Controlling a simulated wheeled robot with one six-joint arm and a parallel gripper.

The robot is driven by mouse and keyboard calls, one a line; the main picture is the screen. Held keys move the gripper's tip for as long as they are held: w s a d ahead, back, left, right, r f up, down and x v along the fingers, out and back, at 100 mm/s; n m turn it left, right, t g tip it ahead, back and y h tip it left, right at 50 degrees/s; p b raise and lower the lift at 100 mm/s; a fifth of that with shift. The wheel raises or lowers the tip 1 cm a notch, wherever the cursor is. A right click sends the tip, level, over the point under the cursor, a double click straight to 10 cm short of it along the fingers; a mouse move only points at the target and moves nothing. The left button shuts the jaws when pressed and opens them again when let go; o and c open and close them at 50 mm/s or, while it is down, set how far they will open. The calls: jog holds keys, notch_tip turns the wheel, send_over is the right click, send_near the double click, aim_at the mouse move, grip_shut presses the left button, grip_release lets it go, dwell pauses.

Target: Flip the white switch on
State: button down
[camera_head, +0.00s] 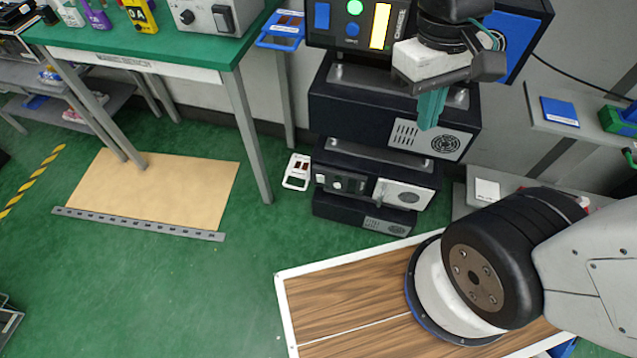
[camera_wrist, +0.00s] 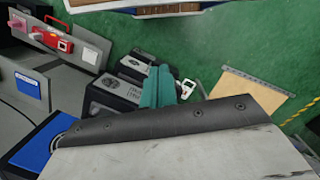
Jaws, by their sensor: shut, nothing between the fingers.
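My gripper (camera_head: 432,108) has teal fingers that point down, shut and empty, in front of the upper part of a stack of dark boxes (camera_head: 335,103). Its fingers also show in the wrist view (camera_wrist: 160,86), over the boxes. A white frame with dark slots (camera_head: 297,171) is left of that box.
A green-topped table (camera_head: 130,42) at the left bears a grey control box (camera_head: 205,16). The top panel has a blue rocker (camera_head: 322,15) and a lit yellow strip (camera_head: 380,26). A wood-patterned board (camera_head: 345,300) lies in front.

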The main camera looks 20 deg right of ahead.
jog(key=w+a+f+n+t+h, duration=0.1)
jog(key=w+a+f+n+h, duration=0.1)
jog(key=w+f+n+h, duration=0.8)
jog(key=w+a+f+n+t+h, duration=0.15)
jog(key=w+f+n, duration=0.3)
jog(key=f, duration=1.25)
jog(key=w+a+f+n+t+y, duration=0.1)
jog(key=a+f+n+t+y, duration=0.1)
jog(key=f, duration=0.7)
jog(key=w+a+f+n+t+y, duration=0.2)
jog(key=a+f+n, duration=0.3)
jog(key=f, duration=0.5)
jog(key=w+a+f+n+t+y, duration=0.1)
jog(key=a+f+n+t+y, duration=0.2)
jog(key=f+n, duration=0.3)
notch_tip(320, 180, down, 4)
jog(key=shift+w+a+n+t, duration=0.35)
jog(key=shift+a+t, duration=0.1)
jog(key=shift+t, duration=0.1)
send_near(321, 180)
jog(key=shift+x, duration=2.8)
